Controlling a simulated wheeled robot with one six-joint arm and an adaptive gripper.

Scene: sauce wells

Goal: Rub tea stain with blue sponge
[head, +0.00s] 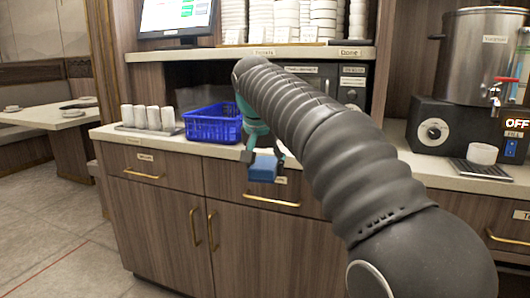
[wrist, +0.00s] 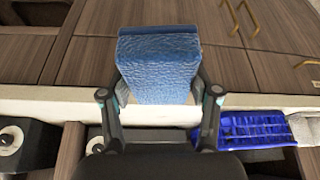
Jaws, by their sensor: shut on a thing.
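My gripper (head: 263,168) is shut on a blue sponge (head: 264,167) and holds it in front of the counter's front edge, at about drawer height. In the wrist view my gripper (wrist: 160,95) has one finger on each side of the sponge (wrist: 158,72), which fills the space between them. No tea stain can be made out in either view. My arm hides part of the counter top in the head view.
A blue basket (head: 213,127) stands on the counter (head: 178,140), left of my gripper. White cups (head: 147,117) stand on a tray further left. A metal urn (head: 481,55) and a white cup (head: 483,153) are at the right. Drawers and cupboard doors lie below.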

